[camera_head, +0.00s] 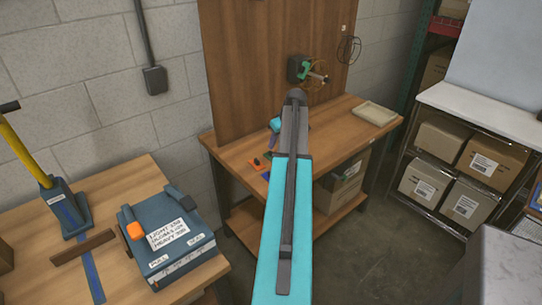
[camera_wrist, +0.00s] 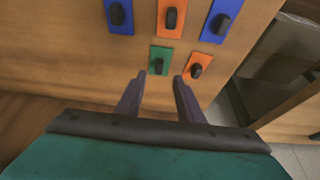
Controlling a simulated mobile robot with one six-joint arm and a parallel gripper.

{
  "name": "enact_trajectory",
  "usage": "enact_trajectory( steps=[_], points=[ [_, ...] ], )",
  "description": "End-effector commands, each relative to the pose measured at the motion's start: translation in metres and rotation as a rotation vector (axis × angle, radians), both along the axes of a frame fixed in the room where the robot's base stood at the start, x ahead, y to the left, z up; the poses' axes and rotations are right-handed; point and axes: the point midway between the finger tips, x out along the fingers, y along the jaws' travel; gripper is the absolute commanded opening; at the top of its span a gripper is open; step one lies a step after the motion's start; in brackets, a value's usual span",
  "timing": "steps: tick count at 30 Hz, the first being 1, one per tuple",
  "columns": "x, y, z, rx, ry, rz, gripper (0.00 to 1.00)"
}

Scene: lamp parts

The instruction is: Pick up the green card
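The green card (camera_wrist: 160,61) lies on the wooden table (camera_wrist: 50,50) with a dark knob on it, seen in the wrist view just beyond my left fingertip. My gripper (camera_wrist: 160,80) is open and points at the table, with nothing visible between its two dark fingers. The green card sits ahead of the gap between the fingertips, toward the left finger. In the head view my arm hides much of the table (camera_head: 228,155), and the gripper's fingers are not clear there.
An orange card (camera_wrist: 198,67) lies right of the green one. Behind them are a blue card (camera_wrist: 119,18), another orange card (camera_wrist: 171,20) and a second blue card (camera_wrist: 222,20), each with a dark knob. A shallow tray (camera_head: 375,113) sits at the table's right.

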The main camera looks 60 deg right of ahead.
Motion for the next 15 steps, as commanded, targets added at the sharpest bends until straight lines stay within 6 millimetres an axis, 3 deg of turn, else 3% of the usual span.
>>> enact_trajectory(
  steps=[6,15],
  points=[
    [0.007,-0.003,-0.017,0.0,0.001,0.0,0.34],
    [0.008,-0.003,-0.021,0.0,0.0,0.0,0.34]
  ],
)
